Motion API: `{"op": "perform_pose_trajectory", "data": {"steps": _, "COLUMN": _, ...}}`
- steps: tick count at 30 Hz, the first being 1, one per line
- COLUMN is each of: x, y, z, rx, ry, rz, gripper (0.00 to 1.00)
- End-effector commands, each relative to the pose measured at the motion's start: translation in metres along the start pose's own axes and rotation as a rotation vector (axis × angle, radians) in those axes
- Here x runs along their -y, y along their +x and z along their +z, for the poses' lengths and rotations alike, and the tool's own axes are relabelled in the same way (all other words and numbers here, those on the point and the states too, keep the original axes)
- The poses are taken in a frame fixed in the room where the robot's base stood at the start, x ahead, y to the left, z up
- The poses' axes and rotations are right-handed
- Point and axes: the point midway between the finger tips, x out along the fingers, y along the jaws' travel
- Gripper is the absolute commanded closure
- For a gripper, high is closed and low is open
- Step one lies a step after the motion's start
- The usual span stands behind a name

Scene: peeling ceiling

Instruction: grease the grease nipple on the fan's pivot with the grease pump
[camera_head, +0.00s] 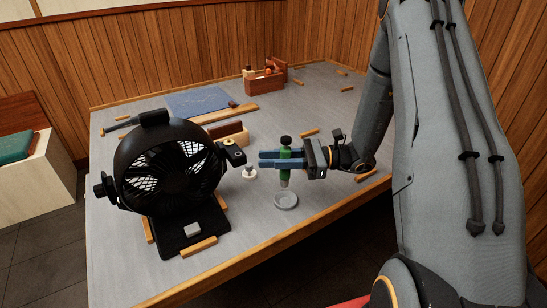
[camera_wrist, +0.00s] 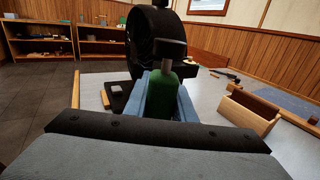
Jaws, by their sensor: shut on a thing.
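The black fan (camera_head: 165,170) stands on its black base at the left of the grey table. Its pivot (camera_head: 233,153) sticks out on the right side of the housing, with a small brassy part on it. The nipple itself is too small to make out. My gripper (camera_head: 281,159) is shut on the green grease pump (camera_head: 285,152), which is upright with its black top up, to the right of the pivot and apart from it. In the wrist view the pump (camera_wrist: 161,98) sits between the blue fingers, with the fan (camera_wrist: 154,42) behind it.
A round grey dish (camera_head: 286,200) lies on the table below the pump. A small white piece (camera_head: 249,173) stands under the pivot. A wooden holder (camera_head: 230,133), a blue sheet (camera_head: 198,101) and a wooden toolbox (camera_head: 265,81) are farther back. Wooden strips lie about the table.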

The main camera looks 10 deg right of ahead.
Motion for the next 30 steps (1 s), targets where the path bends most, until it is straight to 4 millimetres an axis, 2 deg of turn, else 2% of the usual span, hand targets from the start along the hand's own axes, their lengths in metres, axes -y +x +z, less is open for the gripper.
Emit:
{"op": "perform_pose_trajectory", "data": {"steps": 8, "x": 0.002, "y": -0.005, "z": -0.01, "rx": 0.0, "ry": -0.001, "rz": -0.007, "gripper": 1.0}}
{"op": "perform_pose_trajectory", "data": {"steps": 22, "x": 0.002, "y": -0.006, "z": -0.05, "rx": 0.0, "ry": 0.0, "rz": -0.01, "gripper": 1.0}}
{"op": "perform_pose_trajectory", "data": {"steps": 30, "x": 0.002, "y": -0.006, "z": -0.056, "rx": 0.0, "ry": -0.001, "rz": -0.01, "gripper": 1.0}}
